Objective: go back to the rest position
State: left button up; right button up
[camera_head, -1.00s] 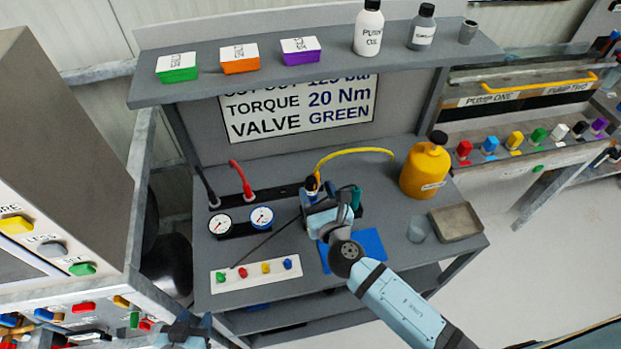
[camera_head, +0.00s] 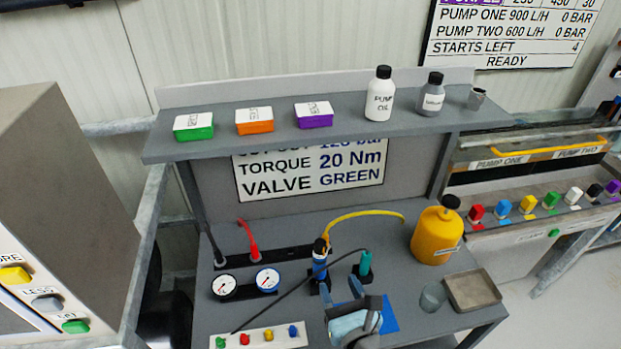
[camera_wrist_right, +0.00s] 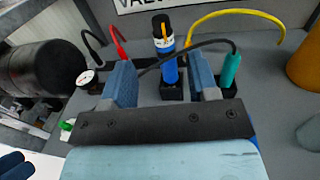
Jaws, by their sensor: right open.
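My right gripper (camera_head: 343,289) is over the front part of the grey bench (camera_head: 290,306). In the right wrist view its two blue fingers (camera_wrist_right: 165,84) stand wide apart with nothing between their tips. Beyond them a blue tool (camera_head: 320,260) with a dark top stands upright in a holder, apart from the fingers; it also shows in the wrist view (camera_wrist_right: 168,66). My left gripper is not in the head view.
Two gauges (camera_head: 246,282) and a white strip with coloured knobs (camera_head: 256,340) lie to the left. A yellow jug (camera_head: 436,235), a clear cup (camera_head: 432,297) and a shallow tray (camera_head: 473,290) stand to the right. A shelf (camera_head: 340,120) with boxes and bottles overhangs the back.

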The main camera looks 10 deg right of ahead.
jog(key=s+d+f+m+g+p, duration=0.1)
jog(key=s+d+f+m+g, duration=0.2)
jog(key=m, duration=1.4)
jog(key=s+d+f+m+g+y+p, duration=0.1)
jog(key=s+f+m, duration=0.6)
jog(key=m, duration=1)
jog(key=d+f+g+p, duration=0.1)
jog(key=d+g, duration=0.1)
jog(key=d, duration=0.1)
jog(key=shift+s+g, duration=0.25)
jog(key=shift+g, duration=0.15)
